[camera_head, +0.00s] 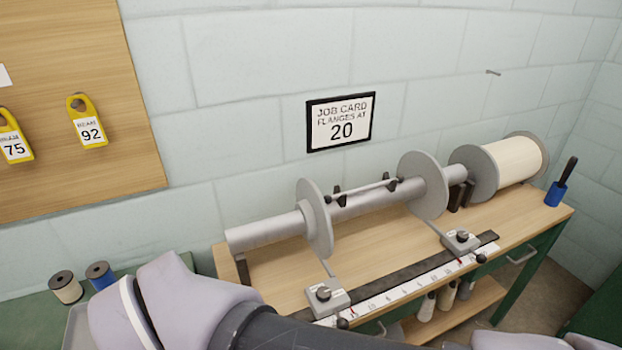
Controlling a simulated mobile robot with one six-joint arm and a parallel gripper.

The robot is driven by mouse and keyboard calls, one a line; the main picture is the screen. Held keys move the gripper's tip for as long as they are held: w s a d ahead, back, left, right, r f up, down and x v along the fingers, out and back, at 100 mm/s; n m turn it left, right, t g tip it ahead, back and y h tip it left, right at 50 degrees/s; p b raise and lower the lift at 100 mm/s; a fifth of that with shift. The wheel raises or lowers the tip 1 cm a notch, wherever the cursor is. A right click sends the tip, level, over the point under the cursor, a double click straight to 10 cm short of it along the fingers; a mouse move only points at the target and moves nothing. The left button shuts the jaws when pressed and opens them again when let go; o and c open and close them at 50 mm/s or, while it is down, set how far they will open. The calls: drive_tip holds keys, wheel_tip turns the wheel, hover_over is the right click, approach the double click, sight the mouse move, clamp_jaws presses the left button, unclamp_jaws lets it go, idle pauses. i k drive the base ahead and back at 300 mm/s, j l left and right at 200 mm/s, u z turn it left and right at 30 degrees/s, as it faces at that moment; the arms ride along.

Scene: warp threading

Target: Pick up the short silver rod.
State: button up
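A short silver rod (362,188) with dark ends lies roughly level on small black holders (340,196), between two round grey flanges (313,222). It sits just above the thick grey beam (375,201) that carries the flanges. The right flange (425,186) is close to the rod's right end. My pale arm links cross the bottom of the view, in front of the bench and well apart from the rod. My gripper is not in view.
The wooden bench (276,262) holds a white ruler (395,293) with two clamp blocks (461,241). A job card (341,121) reading 20 hangs above. Spools (66,287) stand at lower left.

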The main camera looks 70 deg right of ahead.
sight(328, 198)
drive_tip(key=z, duration=2.65)
drive_tip(key=u, duration=2.7)
drive_tip(key=z, duration=2.7)
drive_tip(key=i+l, duration=0.2)
drive_tip(key=l, duration=0.2)
drive_tip(key=i+l, duration=0.25)
drive_tip(key=l, duration=0.15)
